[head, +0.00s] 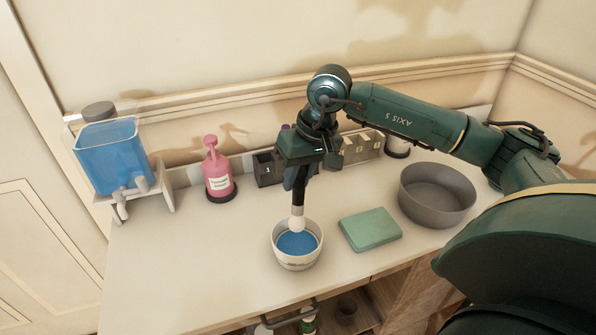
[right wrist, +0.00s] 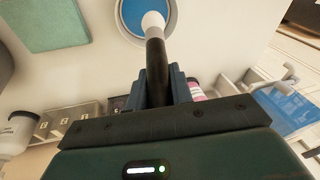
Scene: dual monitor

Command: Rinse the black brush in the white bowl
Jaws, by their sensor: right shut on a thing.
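The white bowl (head: 298,258) stands on the counter near its front edge and holds blue liquid. My right gripper (head: 297,184) is above the bowl and shut on the black brush (head: 298,198). The brush points down, and its white bristle end is over or at the blue liquid; I cannot tell whether it touches. In the right wrist view the black handle (right wrist: 156,72) sits between the fingers of the gripper (right wrist: 160,88), and the white tip overlaps the bowl (right wrist: 173,30). My left gripper is not in view.
A blue liquid dispenser (head: 112,160) stands at the left, with a pink bottle (head: 218,175) beside it. A green block (head: 370,229) and a grey basin (head: 436,200) are right of the bowl. The counter's front left is clear.

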